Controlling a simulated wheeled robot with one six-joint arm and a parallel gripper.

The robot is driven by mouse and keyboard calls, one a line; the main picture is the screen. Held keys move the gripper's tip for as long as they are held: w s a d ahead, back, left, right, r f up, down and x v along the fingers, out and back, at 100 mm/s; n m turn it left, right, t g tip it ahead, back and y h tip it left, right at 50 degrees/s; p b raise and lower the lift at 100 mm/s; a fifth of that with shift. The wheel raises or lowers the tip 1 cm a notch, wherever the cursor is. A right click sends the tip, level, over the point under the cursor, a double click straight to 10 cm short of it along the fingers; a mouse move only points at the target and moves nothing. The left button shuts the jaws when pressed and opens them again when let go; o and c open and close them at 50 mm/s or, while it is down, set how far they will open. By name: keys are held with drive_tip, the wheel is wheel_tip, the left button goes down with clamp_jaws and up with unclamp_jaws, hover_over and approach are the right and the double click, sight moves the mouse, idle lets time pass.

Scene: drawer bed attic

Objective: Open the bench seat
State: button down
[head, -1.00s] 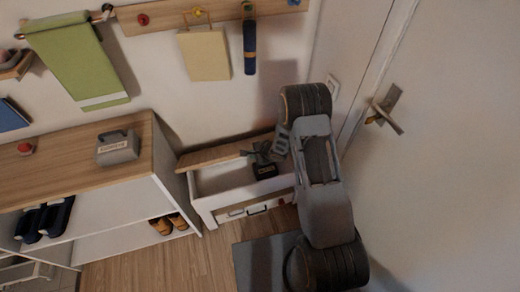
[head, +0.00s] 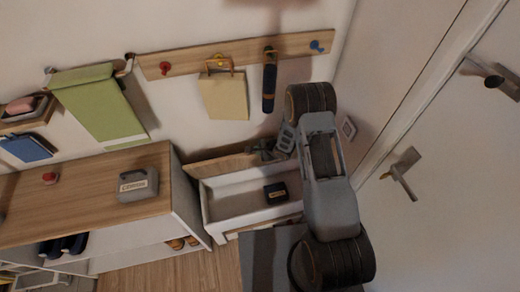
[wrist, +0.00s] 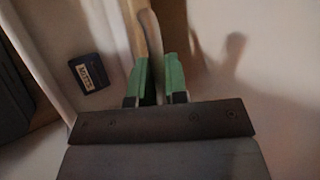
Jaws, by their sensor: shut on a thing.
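The bench (head: 207,205) is a white box, low against the wall, and its inside shows. Its wooden seat lid (head: 222,165) is raised steeply along the wall side, seen as a narrow strip. My gripper (head: 262,151) is at the right part of the lid's upper edge. In the wrist view, the green fingers of my gripper (wrist: 159,77) are closed on the lid (wrist: 135,22), one on each side of it. A small dark labelled box (head: 276,193) lies inside the bench; it also shows in the wrist view (wrist: 88,73).
A shelf unit with a wooden top (head: 90,195) stands close to the bench's left. A grey case (head: 138,185) sits on it. A peg rail (head: 235,55) with hanging things is above the bench. A door (head: 450,190) is at the right.

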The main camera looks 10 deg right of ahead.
drive_tip(key=shift+w+r, duration=0.1)
drive_tip(key=shift+w, duration=0.15)
drive_tip(key=c, duration=1.2)
unclamp_jaws()
drive_tip(key=shift+o, duration=0.2)
drive_tip(key=shift+s, duration=0.1)
drive_tip(key=v, duration=1.3)
drive_tip(key=shift+s+r, duration=0.2)
drive_tip(key=shift+r, duration=0.1)
drive_tip(key=shift+d, duration=0.15)
